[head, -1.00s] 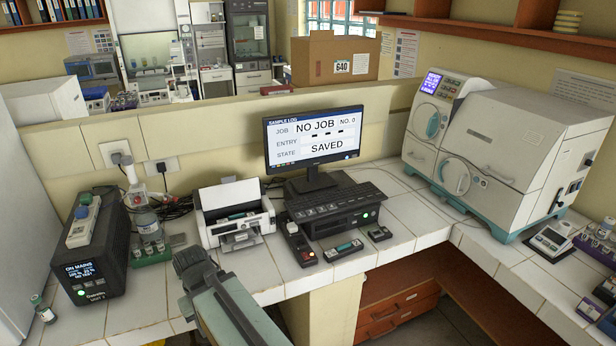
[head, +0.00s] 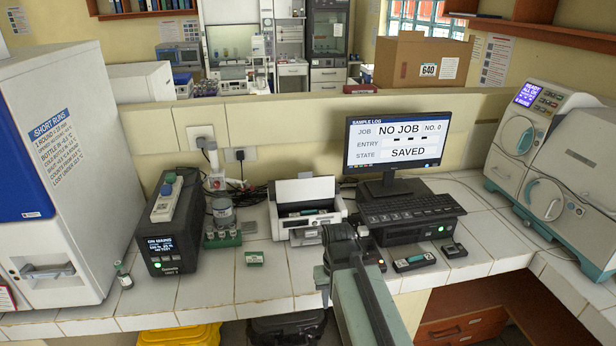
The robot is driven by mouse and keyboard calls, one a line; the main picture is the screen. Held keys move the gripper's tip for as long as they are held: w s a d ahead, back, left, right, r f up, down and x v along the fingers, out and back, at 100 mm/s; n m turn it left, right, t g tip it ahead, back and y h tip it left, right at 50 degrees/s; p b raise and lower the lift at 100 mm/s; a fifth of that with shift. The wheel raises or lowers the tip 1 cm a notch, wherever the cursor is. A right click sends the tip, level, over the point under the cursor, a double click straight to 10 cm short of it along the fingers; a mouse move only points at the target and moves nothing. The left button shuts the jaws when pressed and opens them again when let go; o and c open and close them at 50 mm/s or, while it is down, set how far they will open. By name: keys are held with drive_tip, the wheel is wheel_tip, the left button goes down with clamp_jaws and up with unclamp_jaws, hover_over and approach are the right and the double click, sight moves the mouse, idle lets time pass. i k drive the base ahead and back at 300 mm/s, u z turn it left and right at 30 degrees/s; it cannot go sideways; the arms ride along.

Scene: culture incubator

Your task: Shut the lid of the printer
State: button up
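The white printer (head: 283,226) stands on the tiled bench, left of the monitor. Its lid (head: 303,191) is raised at the back. The dark inside shows, with a greenish piece in it. My gripper (head: 338,240) is seen from behind, in front of the printer's right front corner in the picture. It overlaps part of the printer's front, and I cannot tell whether they touch. Its fingertips are not clear, so I cannot tell whether it is open or shut.
A monitor (head: 398,148) and keyboard (head: 410,205) stand right of the printer. Small dark devices (head: 414,262) lie at the front right.

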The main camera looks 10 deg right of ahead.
sight(305, 187)
drive_tip(key=z, duration=0.05)
drive_tip(key=i, duration=0.95)
drive_tip(key=u, duration=0.1)
